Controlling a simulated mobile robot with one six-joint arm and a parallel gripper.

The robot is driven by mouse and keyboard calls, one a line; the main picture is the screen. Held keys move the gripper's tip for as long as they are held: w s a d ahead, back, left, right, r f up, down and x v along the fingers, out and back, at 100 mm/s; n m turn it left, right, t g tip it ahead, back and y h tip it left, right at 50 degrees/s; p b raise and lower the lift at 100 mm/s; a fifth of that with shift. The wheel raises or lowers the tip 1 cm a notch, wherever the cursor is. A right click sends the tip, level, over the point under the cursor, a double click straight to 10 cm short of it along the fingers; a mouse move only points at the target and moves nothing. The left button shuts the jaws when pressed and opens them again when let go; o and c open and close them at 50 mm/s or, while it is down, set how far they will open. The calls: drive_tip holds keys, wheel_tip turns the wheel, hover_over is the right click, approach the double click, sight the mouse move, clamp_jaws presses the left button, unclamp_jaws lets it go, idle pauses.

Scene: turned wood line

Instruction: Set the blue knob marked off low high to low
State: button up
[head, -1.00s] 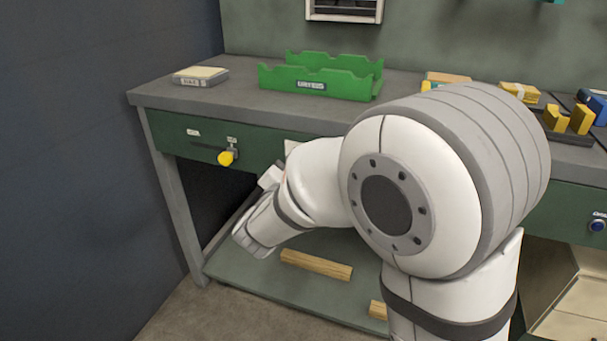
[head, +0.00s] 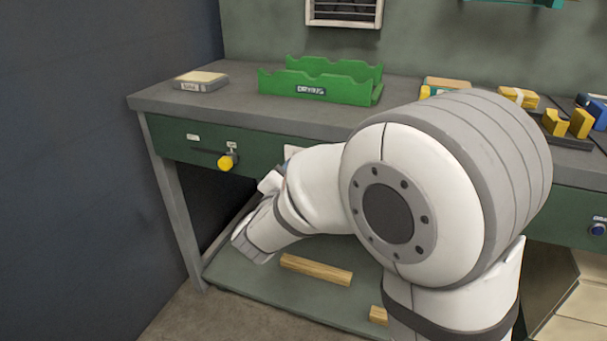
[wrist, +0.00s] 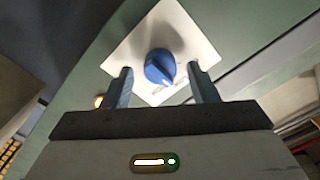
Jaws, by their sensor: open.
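In the wrist view a blue knob (wrist: 160,66) sits on a white square plate (wrist: 195,40) fixed to a green panel. The plate appears tilted in that view, and its markings are too blurred to read. My gripper (wrist: 160,85) is open, with one finger on each side of the knob's near side. I cannot tell whether either finger touches it. In the head view my arm covers most of the knob and gripper, and only an edge of the white plate (head: 291,151) shows.
A yellow knob (head: 227,161) sticks out of the green bench front, left of my arm. A green tray (head: 335,95) and a sanding-block-like item (head: 201,81) stand on the bench top. A wood strip (head: 316,269) lies on the lower shelf. Another blue knob (head: 597,229) is at far right.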

drive_tip(key=p+v, duration=0.2)
drive_tip(key=v, duration=0.5)
drive_tip(key=shift+s+a, duration=0.15)
drive_tip(key=shift+s, duration=0.2)
drive_tip(key=d+r+n+g+y+p, duration=0.25)
drive_tip(key=r+n+y+p, duration=0.2)
drive_tip(key=r+p, duration=0.4)
drive_tip(key=d+r+n+g+y+p, duration=0.1)
drive_tip(key=r+n+g+y+p, duration=0.2)
drive_tip(key=r+y+p, duration=0.35)
drive_tip(key=s+d+r+n+g+h+p, duration=0.2)
drive_tip(key=s+d+r+g+p, duration=0.2)
drive_tip(key=s+d+p, duration=0.3)
drive_tip(key=s+d+r+n+g+h+p, duration=0.2)
drive_tip(key=s+d+r+g+p, duration=0.3)
drive_tip(key=s+d+p, duration=0.3)
drive_tip(key=s+r+p, duration=0.1)
drive_tip(key=s, duration=0.2)
drive_tip(key=shift+s+d+r+h, duration=0.15)
drive_tip(key=shift+d+r+h, duration=0.1)
drive_tip(key=shift+h, duration=0.15)
